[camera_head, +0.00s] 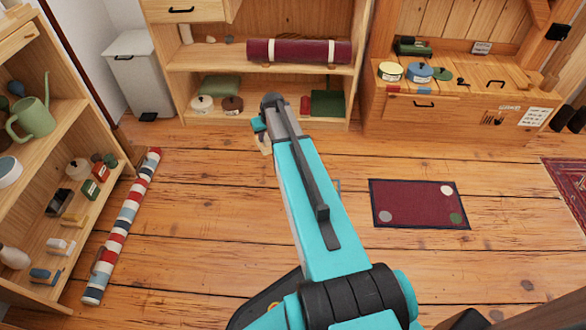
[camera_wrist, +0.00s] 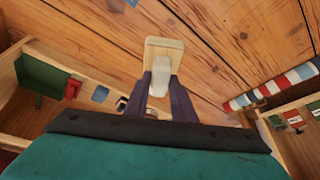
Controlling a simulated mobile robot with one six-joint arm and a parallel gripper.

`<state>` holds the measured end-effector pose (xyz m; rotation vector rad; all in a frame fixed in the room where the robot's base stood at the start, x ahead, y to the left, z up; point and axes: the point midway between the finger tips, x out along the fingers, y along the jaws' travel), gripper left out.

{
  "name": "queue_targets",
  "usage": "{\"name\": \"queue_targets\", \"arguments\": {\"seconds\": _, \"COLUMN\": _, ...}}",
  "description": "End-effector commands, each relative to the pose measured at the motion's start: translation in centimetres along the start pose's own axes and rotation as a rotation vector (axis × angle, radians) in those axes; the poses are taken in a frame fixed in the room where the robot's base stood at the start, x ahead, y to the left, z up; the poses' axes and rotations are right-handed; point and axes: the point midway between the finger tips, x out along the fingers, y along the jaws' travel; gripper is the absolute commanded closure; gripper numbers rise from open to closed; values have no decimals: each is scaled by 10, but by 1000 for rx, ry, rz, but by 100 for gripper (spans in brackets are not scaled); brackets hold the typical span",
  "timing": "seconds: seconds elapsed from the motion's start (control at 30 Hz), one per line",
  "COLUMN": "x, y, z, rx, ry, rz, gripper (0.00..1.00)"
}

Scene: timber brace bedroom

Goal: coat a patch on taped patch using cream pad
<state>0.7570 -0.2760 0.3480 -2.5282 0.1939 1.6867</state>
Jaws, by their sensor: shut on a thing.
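My gripper (camera_head: 262,130) is at the far end of my teal arm, above the floor in front of the shelf. In the wrist view its dark fingers (camera_wrist: 160,84) are shut on the cream pad (camera_wrist: 164,46), gripping its whitish middle part. The pad also shows in the head view (camera_head: 265,146), small and below the gripper. Its coating face cannot be judged. A thin blue tape edge (camera_head: 338,186) shows on the floor just right of my arm; my arm hides most of that taped patch. A bit of blue shows at the wrist view's top edge (camera_wrist: 132,2).
An open shelf (camera_head: 225,58) stands behind the gripper, with a drawer cabinet (camera_head: 455,108) to its right. A side shelf (camera_head: 75,190) and striped roll (camera_head: 122,228) are at left. A dark red mat (camera_head: 420,200) lies right. Wooden floor between is clear.

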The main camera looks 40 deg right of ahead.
Motion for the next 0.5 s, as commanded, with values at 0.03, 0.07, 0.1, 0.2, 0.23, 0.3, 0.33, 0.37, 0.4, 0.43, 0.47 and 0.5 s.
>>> {"name": "queue_targets", "arguments": {"seconds": 0.03, "x": 20, "y": 12, "z": 11, "rx": 10, "ry": -4, "rz": 3, "gripper": 98}}
{"name": "queue_targets", "arguments": {"seconds": 0.07, "x": 29, "y": 17, "z": 16, "rx": 15, "ry": -3, "rz": 5, "gripper": 98}}
{"name": "queue_targets", "arguments": {"seconds": 0.1, "x": 41, "y": 24, "z": 24, "rx": 21, "ry": -3, "rz": 8, "gripper": 98}}
{"name": "queue_targets", "arguments": {"seconds": 0.2, "x": 70, "y": 42, "z": 42, "rx": 35, "ry": -2, "rz": 14, "gripper": 98}}
{"name": "queue_targets", "arguments": {"seconds": 0.23, "x": 79, "y": 48, "z": 48, "rx": 40, "ry": -2, "rz": 17, "gripper": 98}}
{"name": "queue_targets", "arguments": {"seconds": 0.3, "x": 98, "y": 60, "z": 63, "rx": 50, "ry": -2, "rz": 22, "gripper": 98}}
{"name": "queue_targets", "arguments": {"seconds": 0.33, "x": 106, "y": 65, "z": 69, "rx": 53, "ry": -2, "rz": 24, "gripper": 98}}
{"name": "queue_targets", "arguments": {"seconds": 0.37, "x": 113, "y": 70, "z": 75, "rx": 57, "ry": -2, "rz": 27, "gripper": 98}}
{"name": "queue_targets", "arguments": {"seconds": 0.4, "x": 122, "y": 76, "z": 82, "rx": 63, "ry": -1, "rz": 30, "gripper": 98}}
{"name": "queue_targets", "arguments": {"seconds": 0.43, "x": 128, "y": 79, "z": 88, "rx": 67, "ry": -1, "rz": 32, "gripper": 98}}
{"name": "queue_targets", "arguments": {"seconds": 0.47, "x": 134, "y": 83, "z": 92, "rx": 69, "ry": -1, "rz": 33, "gripper": 98}}
{"name": "queue_targets", "arguments": {"seconds": 0.5, "x": 140, "y": 87, "z": 98, "rx": 73, "ry": 0, "rz": 36, "gripper": 98}}
